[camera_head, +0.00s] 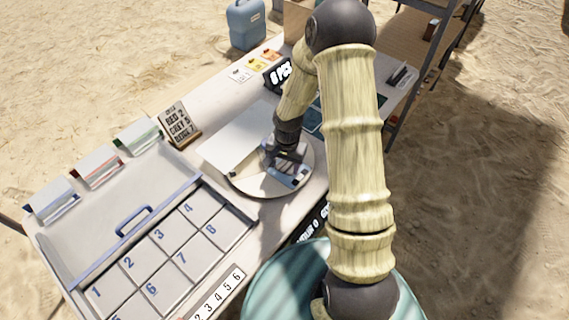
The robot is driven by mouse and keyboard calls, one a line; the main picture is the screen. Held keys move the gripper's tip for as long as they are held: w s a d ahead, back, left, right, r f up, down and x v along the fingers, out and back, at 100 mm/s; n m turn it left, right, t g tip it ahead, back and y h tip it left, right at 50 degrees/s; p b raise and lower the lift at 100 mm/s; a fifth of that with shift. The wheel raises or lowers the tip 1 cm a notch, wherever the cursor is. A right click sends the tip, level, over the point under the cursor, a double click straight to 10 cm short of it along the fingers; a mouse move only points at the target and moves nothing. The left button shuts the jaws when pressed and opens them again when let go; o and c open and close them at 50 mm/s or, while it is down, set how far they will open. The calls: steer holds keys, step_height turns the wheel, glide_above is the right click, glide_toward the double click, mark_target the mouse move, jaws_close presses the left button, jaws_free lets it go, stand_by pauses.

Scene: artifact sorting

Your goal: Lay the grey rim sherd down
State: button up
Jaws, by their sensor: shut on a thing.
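My gripper (286,168) points down over a round pale disc (262,190) near the middle of the table. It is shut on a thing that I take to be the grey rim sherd. The sherd itself is mostly hidden by the fingers and too small to make out. I cannot tell whether it touches the disc.
A tray with numbered compartments (198,238) and a blue handle (134,220) fills the table's left. A pale flat board (236,137) lies behind the disc. A small sign (180,125) stands at the back. A blue jug (246,25) stands beyond the table.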

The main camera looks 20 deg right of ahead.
mark_target(287, 170)
steer(key=o, duration=1)
steer(key=r, duration=1.2)
steer(key=shift+s+d+r, duration=0.1)
steer(key=shift+s+d, duration=0.05)
steer(key=shift+d, duration=0.05)
steer(key=shift+s, duration=0.1)
